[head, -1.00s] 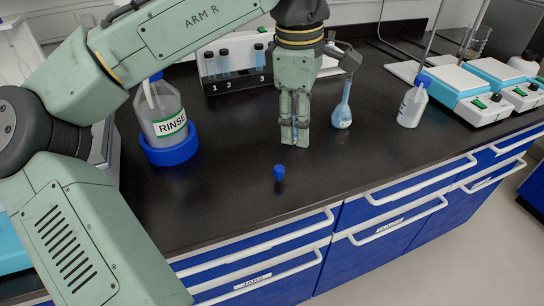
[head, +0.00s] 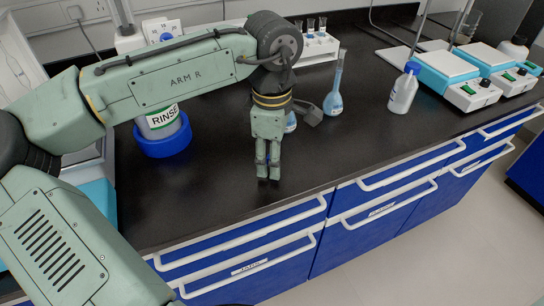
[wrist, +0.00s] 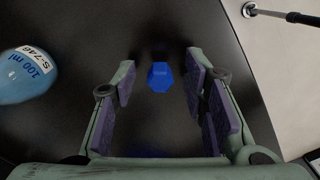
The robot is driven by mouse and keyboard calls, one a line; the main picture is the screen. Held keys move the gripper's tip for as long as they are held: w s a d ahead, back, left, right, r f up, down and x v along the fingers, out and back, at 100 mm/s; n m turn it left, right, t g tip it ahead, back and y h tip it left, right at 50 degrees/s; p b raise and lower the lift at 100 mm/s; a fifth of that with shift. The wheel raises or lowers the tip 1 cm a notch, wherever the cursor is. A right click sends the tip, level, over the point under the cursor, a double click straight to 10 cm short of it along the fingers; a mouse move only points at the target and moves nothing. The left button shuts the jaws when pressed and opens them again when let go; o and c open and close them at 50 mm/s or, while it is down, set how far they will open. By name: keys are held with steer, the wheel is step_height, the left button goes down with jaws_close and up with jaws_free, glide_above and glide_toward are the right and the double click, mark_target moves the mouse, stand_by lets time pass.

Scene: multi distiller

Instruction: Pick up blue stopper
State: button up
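The blue stopper (wrist: 160,76) stands on the black bench top, seen in the wrist view between and slightly beyond the fingers. In the wrist view my gripper (wrist: 160,64) is open, with a finger on each side of the stopper and dark gaps between. Neither finger visibly touches it. I cannot tell the exact height of the fingertips over the bench.
A volumetric flask (head: 334,102) stands behind right of my gripper; a round flask marked 100 ml (wrist: 28,75) lies left in the wrist view. The RINSE bottle (head: 160,122) sits in a blue ring (head: 164,148) at left. A white bottle (head: 403,92) and hotplates (head: 460,75) stand right.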

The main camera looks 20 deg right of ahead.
steer(key=shift+c, duration=0.4)
steer(key=c, duration=0.7)
steer(key=shift+c, duration=0.3)
